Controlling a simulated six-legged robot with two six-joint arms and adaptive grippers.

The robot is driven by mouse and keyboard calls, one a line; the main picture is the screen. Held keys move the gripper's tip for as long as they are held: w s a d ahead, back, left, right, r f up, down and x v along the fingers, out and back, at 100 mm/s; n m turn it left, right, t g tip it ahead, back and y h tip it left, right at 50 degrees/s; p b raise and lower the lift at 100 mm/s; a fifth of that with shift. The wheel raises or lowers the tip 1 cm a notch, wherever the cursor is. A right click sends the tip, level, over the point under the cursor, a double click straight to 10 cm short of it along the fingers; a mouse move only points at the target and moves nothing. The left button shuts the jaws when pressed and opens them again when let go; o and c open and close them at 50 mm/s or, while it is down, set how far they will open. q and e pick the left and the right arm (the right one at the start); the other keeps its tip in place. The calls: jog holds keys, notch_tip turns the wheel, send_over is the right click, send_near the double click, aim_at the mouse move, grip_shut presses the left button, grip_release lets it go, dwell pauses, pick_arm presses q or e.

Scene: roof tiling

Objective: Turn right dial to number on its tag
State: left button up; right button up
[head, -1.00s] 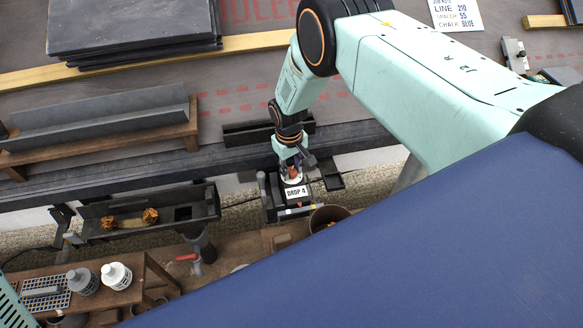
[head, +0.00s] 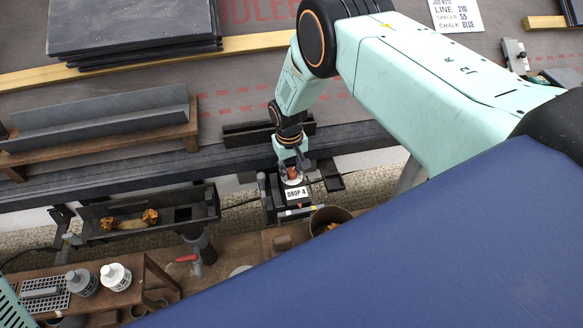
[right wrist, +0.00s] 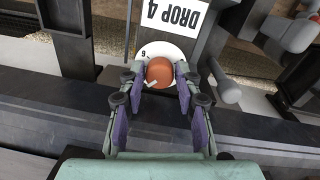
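The right dial is an orange-red knob (right wrist: 160,72) with a white pointer mark on a white round plate (right wrist: 176,52). In the right wrist view the pointer points to the lower left, and a figure that looks like 6 shows on the plate's left. Its tag (right wrist: 172,15) reads DROP 4, upside down there; the tag (head: 298,192) is upright in the head view. My right gripper (right wrist: 160,70) has a finger on each side of the knob, with narrow gaps seeming to remain. It also shows over the dial in the head view (head: 291,167). My left gripper is not in view.
A dark gutter trough (head: 135,222) with orange clumps is left of the dial. A brown bucket (head: 330,216) stands close to its right. Stacked slates (head: 130,28) lie at upper left.

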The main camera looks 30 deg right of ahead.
aim_at(290, 172)
jog(key=shift+r, duration=0.1)
jog(key=shift+w+r, duration=0.1)
jog(key=shift+r, duration=0.2)
jog(key=r, duration=1.1)
jog(key=shift+a+r, duration=0.1)
jog(key=shift+a, duration=0.2)
